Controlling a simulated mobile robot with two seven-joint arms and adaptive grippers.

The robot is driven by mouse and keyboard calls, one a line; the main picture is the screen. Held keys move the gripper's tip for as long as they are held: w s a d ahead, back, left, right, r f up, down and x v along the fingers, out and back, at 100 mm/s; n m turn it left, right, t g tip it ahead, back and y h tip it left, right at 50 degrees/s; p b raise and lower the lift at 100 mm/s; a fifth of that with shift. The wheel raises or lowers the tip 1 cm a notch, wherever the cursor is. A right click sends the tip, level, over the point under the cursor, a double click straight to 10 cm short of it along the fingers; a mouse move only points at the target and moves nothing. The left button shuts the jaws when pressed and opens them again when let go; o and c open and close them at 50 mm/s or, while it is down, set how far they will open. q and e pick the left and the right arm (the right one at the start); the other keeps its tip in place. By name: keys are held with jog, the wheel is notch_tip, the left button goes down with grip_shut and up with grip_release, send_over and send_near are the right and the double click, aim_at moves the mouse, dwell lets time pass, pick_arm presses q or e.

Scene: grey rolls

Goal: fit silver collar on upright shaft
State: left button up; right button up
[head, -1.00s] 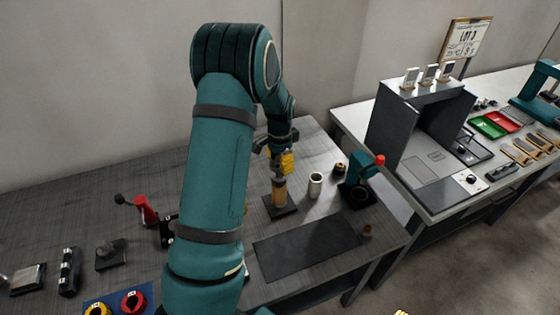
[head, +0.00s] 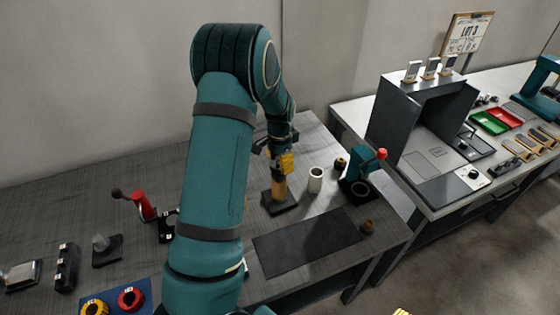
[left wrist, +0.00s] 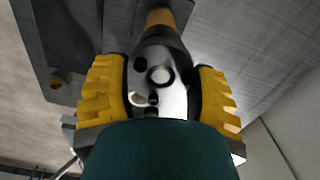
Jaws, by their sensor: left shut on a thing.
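My left gripper (head: 281,168) points down at the top of the upright shaft (head: 279,188), a tan post on a dark square base (head: 287,206). In the left wrist view its yellow-padded fingers are shut on the silver collar (left wrist: 175,97), a shiny piece with dark round holes. The tan shaft (left wrist: 160,18) shows beyond the collar, roughly in line with it. I cannot tell whether the collar is around the shaft or just above it. In the head view the fingers hide the collar. A yellow ridged bit at the bottom edge looks like my right gripper (head: 402,312); its jaws cannot be made out.
A white cylinder (head: 315,180) stands just right of the shaft, with a teal device with a red knob (head: 381,154) beyond. A dark mat (head: 305,243) lies in front. A red-handled clamp (head: 144,205) stands left. A second bench with a grey housing (head: 392,115) is at right.

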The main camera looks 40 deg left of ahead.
pick_arm(q)
jog(key=shift+f+b, duration=0.5)
jog(key=shift+f, duration=0.2)
jog(key=o, duration=1.3)
jog(key=shift+r, duration=0.1)
notch_tip(320, 180, up, 12)
jog(key=shift+f, duration=0.1)
